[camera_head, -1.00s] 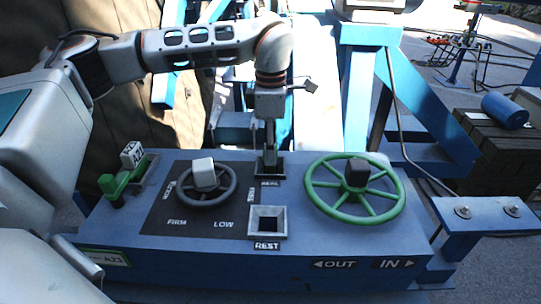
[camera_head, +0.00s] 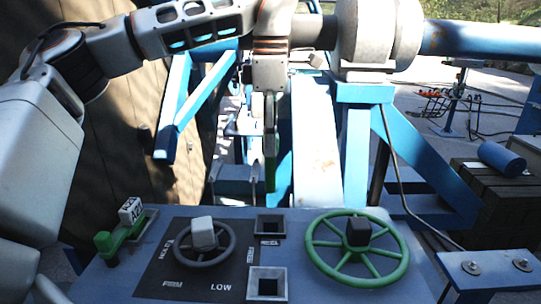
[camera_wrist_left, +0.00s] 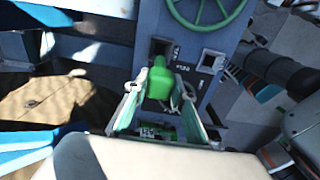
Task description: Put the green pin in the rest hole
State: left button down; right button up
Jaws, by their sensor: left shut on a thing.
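My left gripper (camera_head: 270,150) is shut on the green pin (camera_head: 270,178) and holds it above the far edge of the blue console. The pin hangs about upright, clear of the console. In the left wrist view the pin (camera_wrist_left: 158,83) shows as a green block between the two fingers. The rest hole (camera_head: 267,284) is a square socket with a pale metal frame, nearest me, and it is empty. A second square hole (camera_head: 270,224), darker framed, lies behind it and is also empty. The rest hole also shows in the left wrist view (camera_wrist_left: 210,62). My right gripper is not in view.
A green handwheel (camera_head: 357,268) stands right of the holes, and a grey knob wheel (camera_head: 204,248) stands left. A green lever with a white tag (camera_head: 130,210) is at the far left. Blue frame beams rise behind the console.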

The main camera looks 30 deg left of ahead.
pick_arm(q)
jog(key=shift+r, duration=5.8)
